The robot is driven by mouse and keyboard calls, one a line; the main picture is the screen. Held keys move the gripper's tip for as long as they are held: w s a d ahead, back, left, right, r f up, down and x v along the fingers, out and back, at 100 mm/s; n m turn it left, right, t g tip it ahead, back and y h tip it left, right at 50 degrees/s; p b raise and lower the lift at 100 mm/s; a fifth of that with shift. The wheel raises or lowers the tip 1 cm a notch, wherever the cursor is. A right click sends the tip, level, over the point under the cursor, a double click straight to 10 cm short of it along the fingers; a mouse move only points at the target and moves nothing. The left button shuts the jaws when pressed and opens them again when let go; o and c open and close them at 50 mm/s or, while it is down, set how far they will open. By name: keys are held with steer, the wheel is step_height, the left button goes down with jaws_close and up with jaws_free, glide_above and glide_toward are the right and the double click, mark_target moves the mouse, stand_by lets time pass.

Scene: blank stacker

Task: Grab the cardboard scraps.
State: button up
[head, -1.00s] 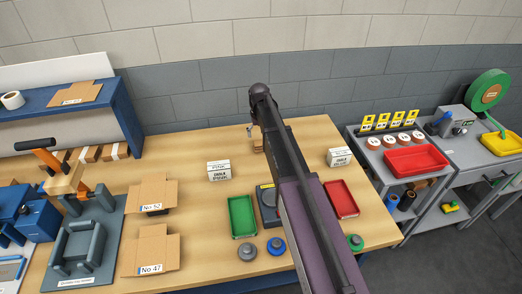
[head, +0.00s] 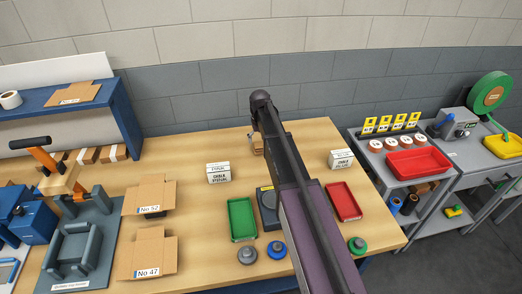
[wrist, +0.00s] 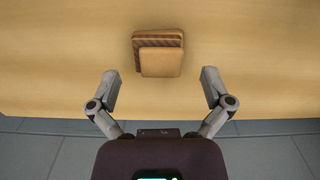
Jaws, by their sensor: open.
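A small stack of brown cardboard scraps (wrist: 162,60) lies on the wooden bench top in the wrist view, with ridged darker edges showing at its upper side. In the head view the stack (head: 257,144) is partly hidden by my arm, near the back of the bench. My gripper (wrist: 160,88) is open and empty, its two fingers spread wide to the left and right. The stack lies between the finger lines, slightly beyond the tips in the picture. Whether the fingers are at the stack's height I cannot tell.
A white labelled box (head: 218,172) stands left of my arm, another (head: 341,159) right. A green tray (head: 242,219) and a red tray (head: 344,201) lie nearer. Folded cartons (head: 150,197) are at left. The bench around the stack is clear.

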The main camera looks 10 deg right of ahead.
mark_target(261, 145)
steer(key=shift+w+d+f+b, duration=0.1)
steer(key=shift+w+f+b, duration=0.05)
steer(key=shift+f+b, duration=1.8)
steer(key=c, duration=0.6)
